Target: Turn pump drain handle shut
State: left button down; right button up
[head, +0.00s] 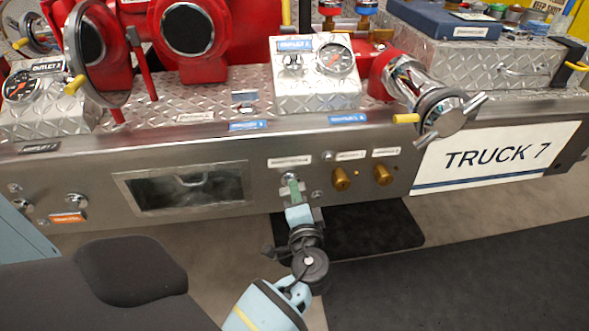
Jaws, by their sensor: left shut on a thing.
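The pump drain handle (291,189), a small green lever on a silver fitting, is on the front steel panel of the truck bumper, below a small white label. My left gripper (297,213) reaches up to it from below. Its pale blue fingers are shut on the lower end of the green handle and hide that end. The handle hangs down, tilted slightly. My right gripper is not in view.
Two brass knobs (341,179) sit just right of the handle. A recessed window (186,187) is to the left. A capped chrome outlet (440,112) juts out at upper right. Dark mats (372,231) lie on the floor below; the space before the panel is open.

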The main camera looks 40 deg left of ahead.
pick_arm(q)
jog(key=shift+m+p, duration=0.55)
jog(key=shift+m, duration=0.65)
jog(key=c, duration=1.5)
grip_release()
jog(key=shift+d, duration=0.1)
jog(key=v, duration=0.7)
jog(key=shift+s+d, duration=0.2)
